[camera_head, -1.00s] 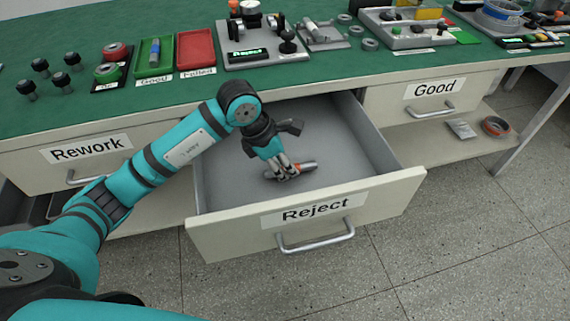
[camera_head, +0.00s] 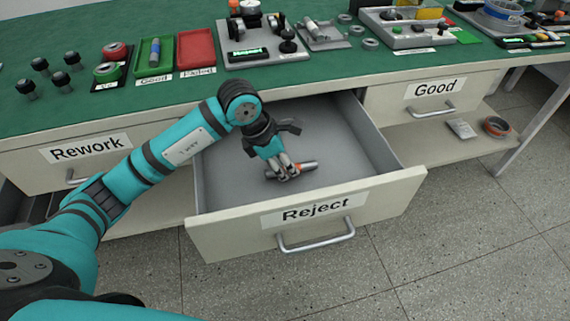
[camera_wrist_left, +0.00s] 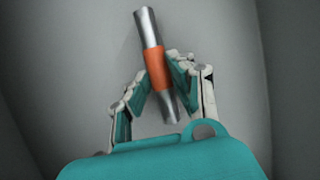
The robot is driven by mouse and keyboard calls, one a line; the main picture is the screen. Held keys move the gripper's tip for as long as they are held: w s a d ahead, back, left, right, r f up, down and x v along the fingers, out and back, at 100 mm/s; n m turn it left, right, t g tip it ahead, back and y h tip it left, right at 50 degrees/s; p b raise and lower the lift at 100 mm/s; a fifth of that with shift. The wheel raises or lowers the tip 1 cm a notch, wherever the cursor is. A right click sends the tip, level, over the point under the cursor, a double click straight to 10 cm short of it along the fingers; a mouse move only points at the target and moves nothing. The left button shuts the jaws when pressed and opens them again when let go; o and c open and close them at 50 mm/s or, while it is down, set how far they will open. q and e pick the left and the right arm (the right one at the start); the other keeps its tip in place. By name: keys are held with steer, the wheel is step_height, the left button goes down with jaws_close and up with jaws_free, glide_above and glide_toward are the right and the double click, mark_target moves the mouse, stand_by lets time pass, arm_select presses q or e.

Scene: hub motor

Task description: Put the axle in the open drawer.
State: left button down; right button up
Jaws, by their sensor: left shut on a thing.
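The axle is a silver rod with an orange band. My left gripper (camera_head: 284,171) is inside the open Reject drawer (camera_head: 375,202) and is shut on the axle (camera_head: 306,165). In the left wrist view the axle (camera_wrist_left: 149,27) runs from top to bottom, a little tilted, with its orange band between the fingers of my left gripper (camera_wrist_left: 157,82). The grey drawer floor (camera_wrist_left: 80,60) lies behind it. I cannot tell whether the axle touches the floor. My right gripper is not in view.
Closed drawers labelled Rework (camera_head: 30,170) and Good (camera_head: 455,90) flank the open one. Above, the green bench top (camera_head: 90,105) holds a red tray (camera_head: 196,48), a green tray (camera_head: 142,65) and several fixtures. The rest of the open drawer looks empty.

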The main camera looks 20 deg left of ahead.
arm_select(q)
steer(key=shift+f+b, duration=0.3)
stand_by(0.6)
stand_by(0.4)
steer(key=c, duration=1.1)
jaws_free()
steer(key=shift+o, duration=0.5)
steer(key=o, duration=0.3)
steer(key=shift+o, duration=0.2)
